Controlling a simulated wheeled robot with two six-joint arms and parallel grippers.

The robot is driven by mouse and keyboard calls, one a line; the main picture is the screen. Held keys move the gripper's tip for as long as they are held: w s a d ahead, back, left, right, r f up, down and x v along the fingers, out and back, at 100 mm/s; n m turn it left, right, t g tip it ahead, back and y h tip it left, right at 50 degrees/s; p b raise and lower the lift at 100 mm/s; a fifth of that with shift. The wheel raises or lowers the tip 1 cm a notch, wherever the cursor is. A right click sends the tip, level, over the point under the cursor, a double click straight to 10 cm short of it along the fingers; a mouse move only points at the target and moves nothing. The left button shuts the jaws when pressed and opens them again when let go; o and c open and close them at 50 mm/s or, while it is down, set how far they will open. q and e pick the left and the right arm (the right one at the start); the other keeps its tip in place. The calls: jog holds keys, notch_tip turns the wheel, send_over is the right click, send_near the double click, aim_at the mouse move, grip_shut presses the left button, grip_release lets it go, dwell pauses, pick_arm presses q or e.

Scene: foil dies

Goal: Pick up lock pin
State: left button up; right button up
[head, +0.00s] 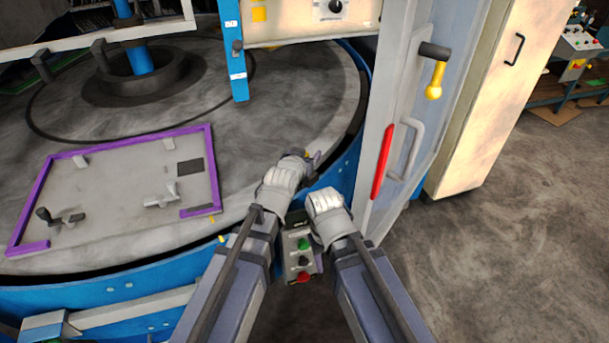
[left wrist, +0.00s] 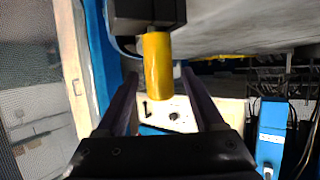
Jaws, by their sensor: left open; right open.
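A yellow cylinder in a black block, which looks like the lock pin (left wrist: 158,68), shows in the left wrist view. My left gripper (left wrist: 160,90) is open, with a finger on each side of the yellow end; I cannot tell whether they touch it. In the head view my left gripper (head: 311,160) is at the turntable's right rim, and only a speck of yellow shows by its fingertips. My right gripper (head: 325,203) is lower and to the right, above the control box; its fingers are mostly hidden.
The control box (head: 301,258) has green, black and red buttons. A grey door (head: 395,70) with a red bar and a yellow-ended handle (head: 433,80) stands at the right. A purple-edged plate (head: 110,180) lies on the turntable (head: 290,100) at the left.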

pick_arm(q)
jog(key=shift+x, duration=1)
jog(key=shift+s+a, duration=0.1)
grip_shut()
dwell(0.5)
